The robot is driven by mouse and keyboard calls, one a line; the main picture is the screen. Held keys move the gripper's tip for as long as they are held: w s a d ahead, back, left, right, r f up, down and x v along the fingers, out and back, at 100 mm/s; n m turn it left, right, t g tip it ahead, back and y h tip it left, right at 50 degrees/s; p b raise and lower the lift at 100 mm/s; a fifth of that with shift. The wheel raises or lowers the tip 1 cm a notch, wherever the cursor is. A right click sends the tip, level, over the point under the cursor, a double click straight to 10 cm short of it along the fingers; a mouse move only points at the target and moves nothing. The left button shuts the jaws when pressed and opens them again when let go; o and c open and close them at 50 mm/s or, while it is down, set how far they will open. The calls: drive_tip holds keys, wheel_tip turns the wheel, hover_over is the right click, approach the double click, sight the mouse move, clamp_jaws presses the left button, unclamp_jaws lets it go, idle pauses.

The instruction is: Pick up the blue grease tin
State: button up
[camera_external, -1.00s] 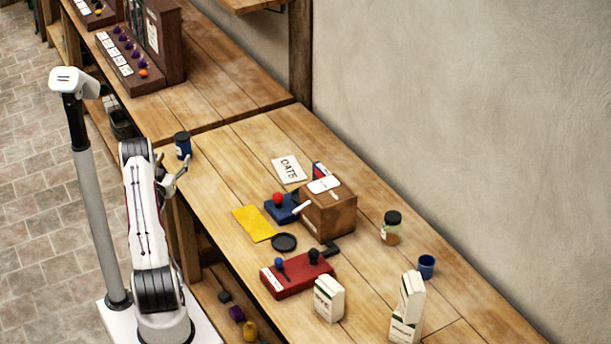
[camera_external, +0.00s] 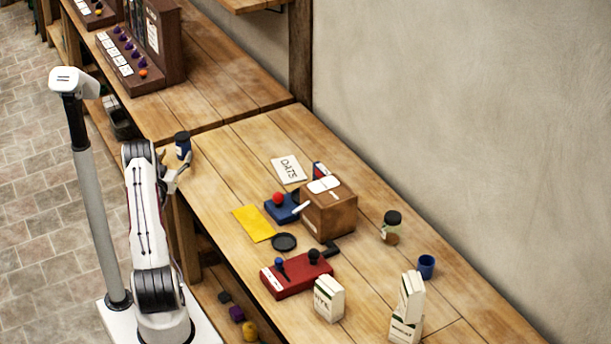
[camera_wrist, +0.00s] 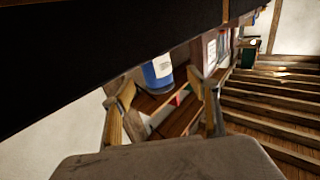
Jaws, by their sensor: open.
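The blue grease tin (camera_external: 183,149), with a dark lid, stands upright at the left edge of the long wooden bench, near the corner. My gripper (camera_external: 175,164) is open and close to the tin, on its near side, with its fingers pointing toward it. In the wrist view the blue tin (camera_wrist: 158,74) with a pale label shows just beyond and between the open fingers of my gripper (camera_wrist: 166,98). Its upper part is hidden by a dark shape. I see no clear contact between the fingers and the tin.
A red control box (camera_external: 297,276), a brown wooden box (camera_external: 329,213), a yellow sheet (camera_external: 254,223), white cartons (camera_external: 329,299), a lidded jar (camera_external: 391,228) and a blue cup (camera_external: 426,267) stand farther along the bench. The boards just right of the tin are clear.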

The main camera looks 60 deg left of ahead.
sight(180, 148)
drive_tip(key=shift+w, duration=0.1)
drive_tip(key=shift+x, duration=2.55)
drive_tip(key=shift+w+d+r, duration=0.1)
drive_tip(key=shift+w+d, duration=0.1)
drive_tip(key=shift+r, duration=0.1)
drive_tip(key=c, duration=1.4)
